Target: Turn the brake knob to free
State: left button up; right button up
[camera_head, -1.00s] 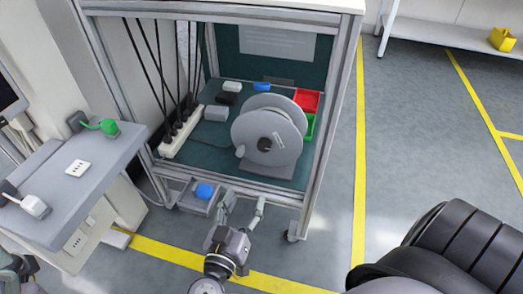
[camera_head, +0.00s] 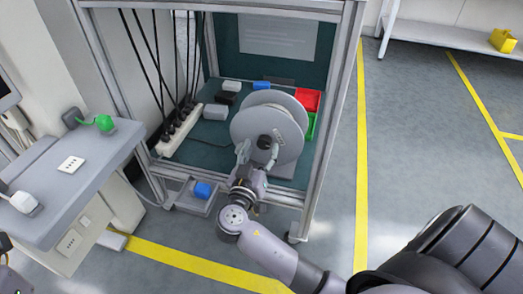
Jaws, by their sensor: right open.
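A grey cable reel (camera_head: 292,124) stands upright on the trolley's green shelf. A dark round knob (camera_head: 265,142) shows at its hub; I take it for the brake knob, and its marking is too small to read. My right gripper (camera_head: 257,152) is open in front of the hub, one finger on each side just below the knob. I cannot tell whether the fingers touch it. Part of the hub is hidden behind the gripper. Only a sliver of my left arm shows at the lower left edge; its fingers are out of view.
Trolley posts (camera_head: 338,120) flank the shelf. A blue piece (camera_head: 202,190) sits on a low grey tray. A grey side table (camera_head: 70,190) stands left. Floor is clear at right.

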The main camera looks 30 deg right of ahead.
jog(key=shift+w+d, duration=0.4)
jog(key=shift+d, duration=0.1)
jog(key=shift+c, duration=0.5)
jog(key=c, duration=1.1)
